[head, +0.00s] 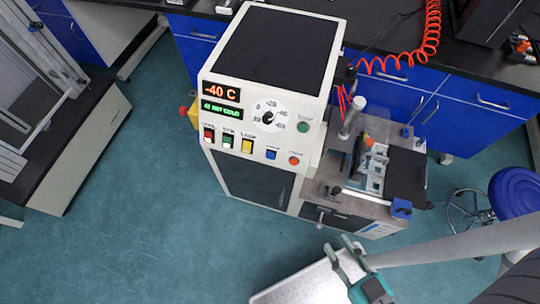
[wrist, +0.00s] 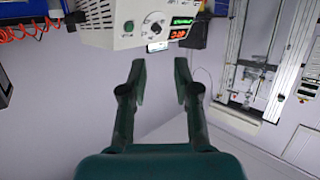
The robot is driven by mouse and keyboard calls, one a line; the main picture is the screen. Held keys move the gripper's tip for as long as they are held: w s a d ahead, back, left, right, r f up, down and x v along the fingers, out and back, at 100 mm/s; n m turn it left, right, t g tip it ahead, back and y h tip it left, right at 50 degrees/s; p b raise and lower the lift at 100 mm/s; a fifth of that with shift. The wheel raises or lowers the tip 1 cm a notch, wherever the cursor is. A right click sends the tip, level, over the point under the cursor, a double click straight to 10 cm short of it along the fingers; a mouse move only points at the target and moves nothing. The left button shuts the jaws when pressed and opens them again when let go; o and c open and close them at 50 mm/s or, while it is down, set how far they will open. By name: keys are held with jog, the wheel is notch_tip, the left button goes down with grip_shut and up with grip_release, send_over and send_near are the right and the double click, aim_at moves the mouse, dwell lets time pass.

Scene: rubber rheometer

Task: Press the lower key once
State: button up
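A white machine (head: 245,125) with a dark top stands in the middle of the head view. Its sloped front panel has a red "-40 C" display (head: 221,92), a green text display (head: 222,110) and a dial (head: 268,117). Along the panel's lower part are red, green and yellow rocker keys, a blue button (head: 271,154) and an orange button (head: 294,160). A green button (head: 303,127) sits higher at right. Labels are too small to tell which is the lower key. My gripper (head: 342,246) is open and empty, below right of the panel and apart from it. In the wrist view, my gripper (wrist: 160,75) also shows open, below the inverted panel (wrist: 120,30).
A metal fixture (head: 375,165) adjoins the machine's right side. A yellow-and-red knob (head: 187,115) sticks out at its left. Blue cabinets (head: 400,85) with a black bench top stand behind. A blue stool (head: 515,190) is at right. Open floor (head: 170,220) lies at left and in front.

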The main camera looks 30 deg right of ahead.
grip_shut()
dwell(1.0)
